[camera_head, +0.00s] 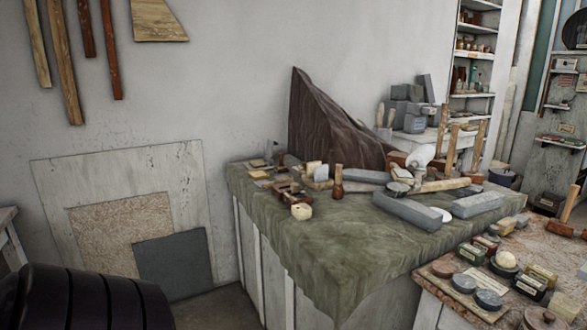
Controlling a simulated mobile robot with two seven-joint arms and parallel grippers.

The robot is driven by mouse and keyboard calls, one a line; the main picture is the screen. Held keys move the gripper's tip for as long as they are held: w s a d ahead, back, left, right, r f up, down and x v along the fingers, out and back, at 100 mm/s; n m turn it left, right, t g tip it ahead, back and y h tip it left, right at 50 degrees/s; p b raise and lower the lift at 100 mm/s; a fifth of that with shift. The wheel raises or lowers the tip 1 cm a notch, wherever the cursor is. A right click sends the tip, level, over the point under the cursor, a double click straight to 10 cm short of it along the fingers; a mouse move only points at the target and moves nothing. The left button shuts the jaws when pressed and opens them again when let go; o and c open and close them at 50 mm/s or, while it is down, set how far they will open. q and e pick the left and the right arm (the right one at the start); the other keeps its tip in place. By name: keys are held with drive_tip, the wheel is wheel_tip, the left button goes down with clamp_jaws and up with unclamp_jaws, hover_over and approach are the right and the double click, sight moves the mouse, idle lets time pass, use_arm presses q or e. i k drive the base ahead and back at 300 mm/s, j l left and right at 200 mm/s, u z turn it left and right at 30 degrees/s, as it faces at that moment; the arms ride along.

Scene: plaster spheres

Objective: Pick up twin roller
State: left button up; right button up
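I cannot make out a twin roller for certain; the items on the workbench are small in this view. The workbench (345,245) has a mottled green top and pale sides. Neither of my grippers is in view. A dark ribbed part, probably mine, fills the lower left corner.
Grey bars (407,212) lie on the workbench's right half. A second table (451,292) with tins and small boxes stands at the lower right. A large dark brown wedge (335,130) rises behind the workbench. Boards (172,262) lean on the left wall. The workbench's front is bare.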

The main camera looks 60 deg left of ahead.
sight(281, 168)
drive_tip(key=j+u, duration=0.1)
drive_tip(key=j, duration=0.4)
drive_tip(key=j+u, duration=0.1)
drive_tip(key=j, duration=0.4)
drive_tip(key=i+j+u, duration=0.15)
drive_tip(key=j, duration=0.35)
drive_tip(key=j+u, duration=0.1)
drive_tip(key=j, duration=0.35)
drive_tip(key=i+j+u, duration=0.1)
drive_tip(key=j, duration=0.4)
drive_tip(key=i+j+u, duration=0.1)
drive_tip(key=j, duration=0.4)
drive_tip(key=i+j+u, duration=0.15)
drive_tip(key=j, duration=0.3)
